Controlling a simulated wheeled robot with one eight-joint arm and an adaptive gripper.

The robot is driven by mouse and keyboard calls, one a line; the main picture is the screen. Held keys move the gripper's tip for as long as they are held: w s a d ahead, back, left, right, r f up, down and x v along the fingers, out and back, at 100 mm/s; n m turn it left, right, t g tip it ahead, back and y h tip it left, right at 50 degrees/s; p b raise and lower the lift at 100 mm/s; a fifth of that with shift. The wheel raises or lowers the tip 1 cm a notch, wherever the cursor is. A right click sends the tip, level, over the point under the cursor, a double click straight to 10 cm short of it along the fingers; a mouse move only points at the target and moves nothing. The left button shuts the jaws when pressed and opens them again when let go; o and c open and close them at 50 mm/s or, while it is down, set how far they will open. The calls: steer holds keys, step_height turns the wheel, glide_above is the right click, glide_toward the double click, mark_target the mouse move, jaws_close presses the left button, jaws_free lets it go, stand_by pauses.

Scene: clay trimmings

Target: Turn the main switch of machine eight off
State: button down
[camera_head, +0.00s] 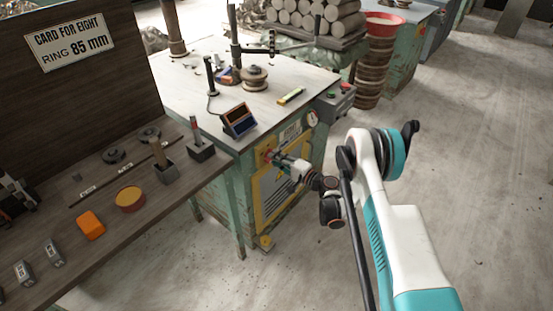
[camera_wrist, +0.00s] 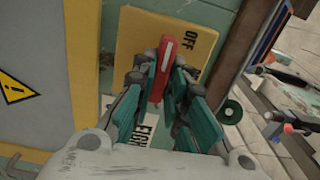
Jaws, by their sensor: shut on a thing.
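The main switch has a red handle with a white line, and in the wrist view the handle (camera_wrist: 165,62) stands nearly upright in the picture on a yellow plate (camera_wrist: 135,35). An OFF label (camera_wrist: 188,42) is just right of the handle's upper end. A label partly reading EIGHT (camera_wrist: 140,131) is partly hidden by my fingers. My gripper (camera_wrist: 160,88) is shut on the red handle, with its teal fingers on both sides. In the head view my gripper (camera_head: 277,161) reaches the front of the green machine (camera_head: 232,190).
A yellow-framed panel with a warning sign (camera_wrist: 15,87) is left of the switch. The machine top holds a tilted screen (camera_head: 239,120) and a yellow marker-like item (camera_head: 291,96). A control box (camera_head: 337,97) juts out at right. A wooden bench (camera_head: 150,205) is left. Open floor lies right.

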steer(key=c, duration=1.6)
jaws_free()
steer(key=shift+d, duration=0.1)
steer(key=shift+r, duration=0.1)
